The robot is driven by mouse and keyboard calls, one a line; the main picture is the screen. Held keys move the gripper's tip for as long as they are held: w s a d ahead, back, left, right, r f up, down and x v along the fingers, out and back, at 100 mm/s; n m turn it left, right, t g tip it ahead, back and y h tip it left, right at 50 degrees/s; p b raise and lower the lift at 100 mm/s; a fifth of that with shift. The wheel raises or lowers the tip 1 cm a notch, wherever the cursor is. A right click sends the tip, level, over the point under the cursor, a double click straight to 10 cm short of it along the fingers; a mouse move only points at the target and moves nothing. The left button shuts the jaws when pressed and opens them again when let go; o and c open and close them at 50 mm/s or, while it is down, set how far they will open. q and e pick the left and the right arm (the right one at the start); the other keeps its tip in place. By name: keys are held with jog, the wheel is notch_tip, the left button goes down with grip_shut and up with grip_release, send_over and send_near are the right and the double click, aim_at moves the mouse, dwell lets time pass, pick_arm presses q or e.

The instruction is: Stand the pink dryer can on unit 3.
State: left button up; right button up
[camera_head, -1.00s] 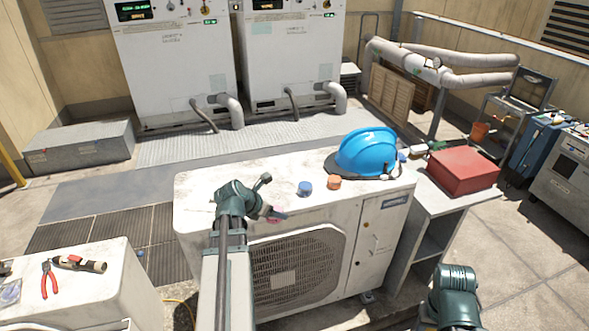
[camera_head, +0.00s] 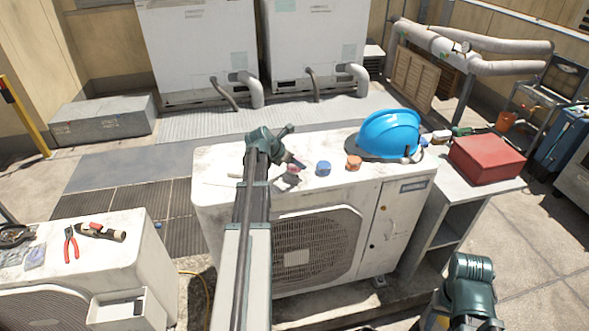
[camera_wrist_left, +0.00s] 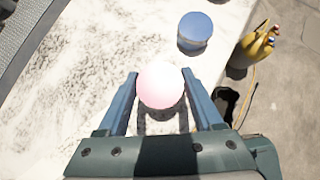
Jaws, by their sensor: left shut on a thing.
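The pink dryer can (camera_wrist_left: 161,86) is a small pale pink round piece between my left gripper's (camera_wrist_left: 163,105) two blue fingers, which are shut on it. In the head view the left gripper (camera_head: 291,161) holds the pink can (camera_head: 292,170) at the top of the middle condenser unit (camera_head: 215,185), left of a blue can (camera_head: 323,168). Whether the pink can touches the top cannot be told. The blue can also shows ahead in the wrist view (camera_wrist_left: 195,32). An orange can (camera_head: 353,162) stands right of the blue one. I cannot read which unit is unit 3. My right gripper is not visible.
A blue hard hat (camera_head: 390,134) sits at the right of the middle unit's top. A red box (camera_head: 487,158) stands on a side bench. Red pliers (camera_head: 71,245) and another tool lie on the near-left unit (camera_head: 125,262). The middle unit's left top looks mostly clear.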

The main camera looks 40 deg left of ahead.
aim_at(294, 168)
pick_arm(q)
jog(key=shift+w+a, duration=0.35)
jog(key=shift+w, duration=0.15)
notch_tip(294, 168, down, 4)
jog(key=b, duration=0.4)
jog(key=shift+r, duration=0.2)
jog(key=shift+f, duration=0.1)
jog(key=o, duration=0.9)
jog(key=shift+f, duration=0.1)
jog(key=o, duration=0.5)
